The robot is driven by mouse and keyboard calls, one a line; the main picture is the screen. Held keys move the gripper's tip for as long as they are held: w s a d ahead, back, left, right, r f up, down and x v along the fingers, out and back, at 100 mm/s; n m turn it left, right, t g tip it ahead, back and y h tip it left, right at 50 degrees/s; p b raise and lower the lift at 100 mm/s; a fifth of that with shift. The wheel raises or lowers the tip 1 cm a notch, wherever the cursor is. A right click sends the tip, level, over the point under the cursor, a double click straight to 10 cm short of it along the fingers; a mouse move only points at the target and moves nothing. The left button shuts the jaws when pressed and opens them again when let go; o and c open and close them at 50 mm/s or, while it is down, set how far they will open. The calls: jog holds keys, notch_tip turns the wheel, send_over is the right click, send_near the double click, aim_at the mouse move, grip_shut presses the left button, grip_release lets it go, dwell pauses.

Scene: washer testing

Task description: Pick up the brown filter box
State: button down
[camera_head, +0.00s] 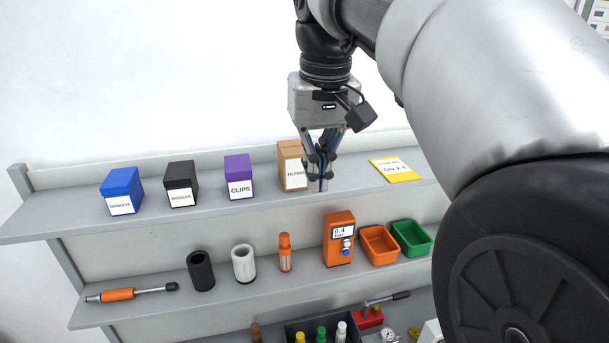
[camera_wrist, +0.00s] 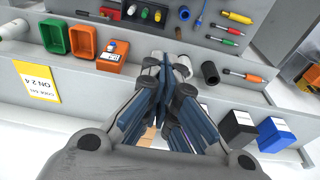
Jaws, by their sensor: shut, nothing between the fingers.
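The brown filter box (camera_head: 289,157) stands upright on the upper shelf (camera_head: 75,219), with a white label partly covered by my gripper. My gripper (camera_head: 320,187) points down in front of the box's right side in the head view, its fingers shut and empty. Whether the fingers touch the box cannot be told. In the wrist view my gripper (camera_wrist: 177,67) fills the middle, and only a small tan patch, likely the filter box (camera_wrist: 148,135), shows between its links. The rest of the box is hidden there.
Left of the box stand a purple clips box (camera_head: 238,176), a black box (camera_head: 181,183) and a blue box (camera_head: 121,189). A yellow sign (camera_head: 395,169) lies to the right. The lower shelf holds an orange meter (camera_head: 338,239), bins and tools. Upper-shelf gaps separate the boxes.

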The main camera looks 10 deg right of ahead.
jog(key=w+b, duration=0.3)
jog(key=w, duration=0.4)
jog(key=p, duration=0.9)
send_near(291, 147)
jog(key=f, duration=0.2)
jog(key=w+f, duration=0.1)
jog(key=f, duration=0.2)
jog(key=shift+w+f, duration=0.1)
jog(key=shift+w, duration=0.05)
jog(key=shift+w+f, duration=0.15)
jog(key=shift+f, duration=0.45)
jog(key=shift+s+f+b, duration=0.2)
jog(key=shift+f+b, duration=0.15)
jog(key=shift+f, duration=0.1)
jog(key=shift+f, duration=0.1)
